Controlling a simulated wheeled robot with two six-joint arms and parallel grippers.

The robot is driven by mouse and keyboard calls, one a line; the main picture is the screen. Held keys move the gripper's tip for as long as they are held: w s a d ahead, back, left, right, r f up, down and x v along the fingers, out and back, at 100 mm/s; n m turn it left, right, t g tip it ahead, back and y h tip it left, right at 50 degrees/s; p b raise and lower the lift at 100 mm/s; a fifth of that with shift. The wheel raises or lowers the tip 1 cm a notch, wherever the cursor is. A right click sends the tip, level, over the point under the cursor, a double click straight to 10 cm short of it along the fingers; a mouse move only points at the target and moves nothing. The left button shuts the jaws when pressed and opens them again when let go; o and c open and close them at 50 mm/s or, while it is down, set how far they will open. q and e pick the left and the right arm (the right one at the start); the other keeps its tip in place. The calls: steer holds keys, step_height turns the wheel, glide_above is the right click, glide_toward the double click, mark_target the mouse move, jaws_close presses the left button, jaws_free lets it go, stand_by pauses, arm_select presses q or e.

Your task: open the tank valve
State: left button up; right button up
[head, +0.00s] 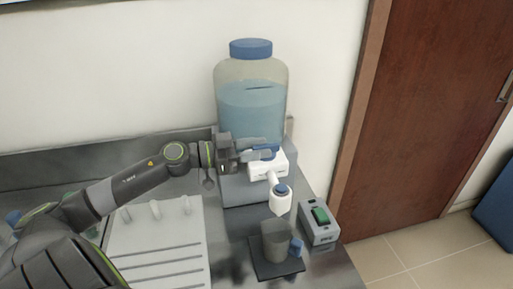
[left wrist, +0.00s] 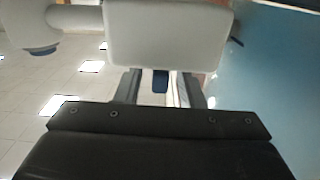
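The clear tank (head: 252,105) with a blue cap stands on a grey block and holds bluish water. Its white valve (head: 262,166) sticks out low on the front, with a blue handle (head: 268,151) on top and a downward spout (head: 281,200). My left gripper (head: 250,155) is at the handle, coming from the left. In the left wrist view the two fingers (left wrist: 160,92) stand apart, with the blue handle (left wrist: 160,80) between them and gaps on both sides. The white valve body (left wrist: 170,35) hides the fingertips there. My right gripper is not in view.
A grey beaker (head: 276,243) stands on a dark plate (head: 277,272) below the spout. A white drying rack (head: 155,250) lies at left. A brown door (head: 430,110) is at right.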

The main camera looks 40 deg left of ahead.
arm_select(q)
steer(key=shift+c, duration=0.3)
jaws_close()
steer(key=shift+w+a+f+m+g+h+b, duration=0.1)
steer(key=shift+w+f+m+g+h+b, duration=0.1)
steer(key=shift+m+g+h+b, duration=0.7)
steer(key=shift+a+r+m+g+h+b, duration=0.1)
steer(key=shift+r+m+g+h+b, duration=0.1)
steer(key=shift+m+g+h+b, duration=0.5)
steer(key=shift+g, duration=0.3)
steer(key=shift+o, duration=0.3)
jaws_free()
